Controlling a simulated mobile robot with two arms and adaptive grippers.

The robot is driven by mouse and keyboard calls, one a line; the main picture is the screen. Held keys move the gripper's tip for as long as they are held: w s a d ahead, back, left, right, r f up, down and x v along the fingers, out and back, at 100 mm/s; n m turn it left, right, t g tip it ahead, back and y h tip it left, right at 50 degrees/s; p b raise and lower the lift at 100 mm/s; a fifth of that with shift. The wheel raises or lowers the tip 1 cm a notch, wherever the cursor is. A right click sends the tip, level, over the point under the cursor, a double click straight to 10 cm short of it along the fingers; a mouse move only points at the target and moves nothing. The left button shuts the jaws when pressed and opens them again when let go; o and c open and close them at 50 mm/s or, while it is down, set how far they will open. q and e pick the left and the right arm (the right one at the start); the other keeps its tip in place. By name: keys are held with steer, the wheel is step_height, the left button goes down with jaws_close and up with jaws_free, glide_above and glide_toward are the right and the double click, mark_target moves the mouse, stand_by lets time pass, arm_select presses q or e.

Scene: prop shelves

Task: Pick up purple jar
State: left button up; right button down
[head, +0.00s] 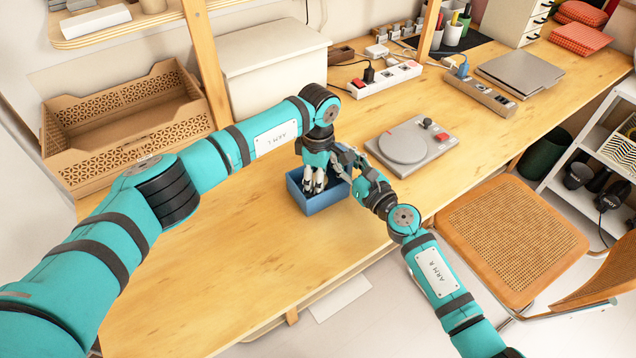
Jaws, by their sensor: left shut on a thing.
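No purple jar can be made out in the head view. A small open blue box (325,203) sits on the wooden table. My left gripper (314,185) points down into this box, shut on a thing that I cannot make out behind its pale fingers. My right gripper (343,163) is at the box's back right edge, close beside the left one. Its fingers are partly covered, and I cannot tell whether they are open.
A grey turntable-like device (412,143) lies right of the box. A brown patterned crate (125,125) and a white bin (272,65) stand behind. Power strips (385,80) and a laptop (520,72) are at the back right. The table's front left is clear; a cane chair (510,240) stands in front.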

arm_select(q)
steer(key=shift+r, duration=0.15)
step_height(320, 180, up, 10)
steer(key=shift+f, duration=0.1)
stand_by(0.5)
arm_select(e)
steer(key=c, duration=1.1)
jaws_free()
arm_select(q)
steer(key=shift+r, duration=0.9)
arm_select(e)
steer(key=shift+s+d, duration=0.1)
